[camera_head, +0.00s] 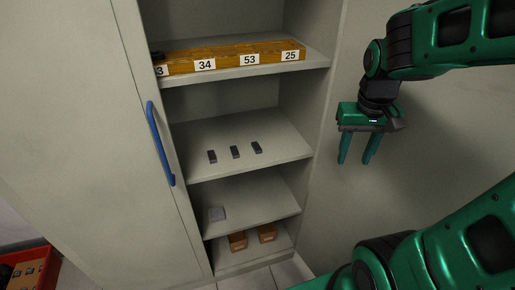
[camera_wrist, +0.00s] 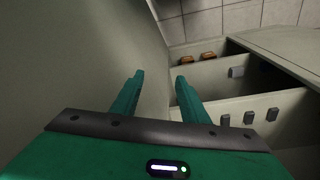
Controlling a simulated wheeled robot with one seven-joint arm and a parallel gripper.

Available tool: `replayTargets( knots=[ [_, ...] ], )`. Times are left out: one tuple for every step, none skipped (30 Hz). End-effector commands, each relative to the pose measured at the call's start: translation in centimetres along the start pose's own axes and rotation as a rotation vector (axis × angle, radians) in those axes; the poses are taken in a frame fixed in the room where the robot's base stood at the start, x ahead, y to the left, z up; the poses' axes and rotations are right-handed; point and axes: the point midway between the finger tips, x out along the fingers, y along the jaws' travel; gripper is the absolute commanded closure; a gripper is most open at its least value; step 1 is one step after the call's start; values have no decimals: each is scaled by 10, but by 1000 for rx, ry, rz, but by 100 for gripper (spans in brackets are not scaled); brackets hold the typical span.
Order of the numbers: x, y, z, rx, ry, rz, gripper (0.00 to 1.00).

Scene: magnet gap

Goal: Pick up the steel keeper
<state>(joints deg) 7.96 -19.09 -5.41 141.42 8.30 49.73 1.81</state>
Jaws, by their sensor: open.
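Three small dark grey blocks stand in a row on the cabinet's middle shelf: a left one (camera_head: 212,157), a middle one (camera_head: 235,152) and a right one (camera_head: 257,147). A pale grey flat block (camera_head: 217,213) lies at the left of the shelf below; it also shows in the wrist view (camera_wrist: 237,72). I cannot tell for certain which of these is the steel keeper. My gripper (camera_head: 355,162) is open and empty, outside the cabinet to the right of the shelves, fingers pointing down. Its fingers also show in the wrist view (camera_wrist: 160,76), apart from all the blocks.
The top shelf holds a wooden bar (camera_head: 228,60) with number labels. Two brown boxes (camera_head: 267,233) stand on the bottom shelf. A door with a blue handle (camera_head: 160,143) is at the left. A red crate (camera_head: 30,268) is on the floor at lower left.

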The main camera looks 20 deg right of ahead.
Motion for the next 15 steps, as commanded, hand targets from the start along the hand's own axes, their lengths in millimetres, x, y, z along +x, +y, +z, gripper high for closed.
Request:
replayTargets(
  knots=[
    [5, -17, -21, -44, 23, 2, 59],
    [7, -28, -32, -69, 39, 0, 59],
    [10, -42, -47, -101, 62, -4, 59],
    [13, -54, -57, -125, 78, -8, 59],
    [15, -66, -68, -148, 95, -13, 59],
    [19, -84, -80, -180, 117, -22, 59],
    [22, -96, -90, -201, 133, -29, 59],
    [25, -110, -98, -224, 147, -38, 59],
    [28, -128, -108, -251, 167, -51, 59],
    [31, -141, -114, -271, 180, -61, 59],
    [34, -153, -120, -288, 193, -71, 59],
    [37, -170, -127, -310, 208, -85, 59],
    [40, -180, -131, -325, 218, -95, 59],
    [41, -190, -135, -337, 228, -104, 59],
    [44, -202, -139, -352, 238, -115, 59]
  ],
)
